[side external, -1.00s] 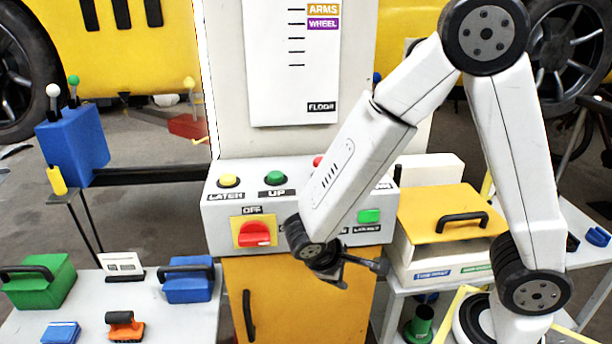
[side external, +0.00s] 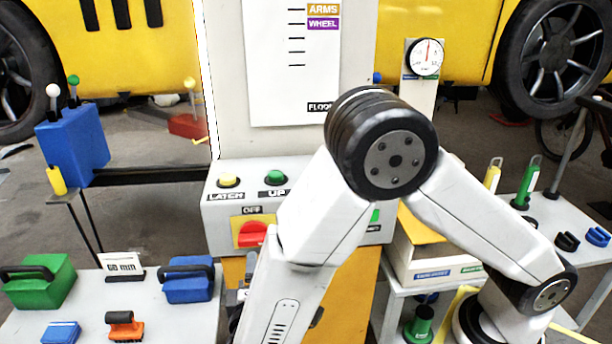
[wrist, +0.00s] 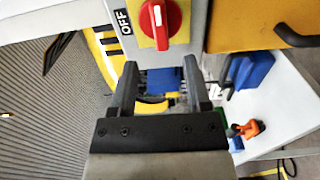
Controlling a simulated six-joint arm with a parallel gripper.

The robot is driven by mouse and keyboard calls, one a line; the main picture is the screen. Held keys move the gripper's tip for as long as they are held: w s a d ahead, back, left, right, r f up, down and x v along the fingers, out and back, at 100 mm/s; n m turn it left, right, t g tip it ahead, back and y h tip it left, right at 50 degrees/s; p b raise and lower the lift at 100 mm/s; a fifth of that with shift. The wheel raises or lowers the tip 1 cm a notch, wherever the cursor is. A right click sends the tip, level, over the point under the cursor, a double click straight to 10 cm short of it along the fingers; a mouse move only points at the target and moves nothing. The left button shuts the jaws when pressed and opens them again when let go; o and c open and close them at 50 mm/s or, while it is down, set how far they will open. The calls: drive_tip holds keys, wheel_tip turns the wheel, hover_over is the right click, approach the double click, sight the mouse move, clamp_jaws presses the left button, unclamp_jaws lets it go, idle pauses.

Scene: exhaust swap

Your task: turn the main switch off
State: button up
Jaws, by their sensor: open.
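The main switch is a red knob (side external: 250,234) on a yellow plate, low on the left of the grey control box, under an OFF label (side external: 252,210). My forearm hides the plate's right side. In the wrist view the red knob (wrist: 161,20) is at the top, with a white line along it; the line runs crosswise to the direction of the OFF label (wrist: 122,21). My gripper (wrist: 158,75) is open and empty. Its fingertips are just short of the knob in that picture and not touching it. In the side view my gripper is mostly hidden behind my arm, below the switch.
Yellow (side external: 229,180) and green (side external: 275,176) buttons sit above the switch. An orange cabinet door (wrist: 249,24) is below the box.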

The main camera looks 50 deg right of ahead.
sight(254, 244)
drive_tip(key=shift+w+d, duration=0.1)
drive_tip(key=shift+x, duration=3.8)
clamp_jaws()
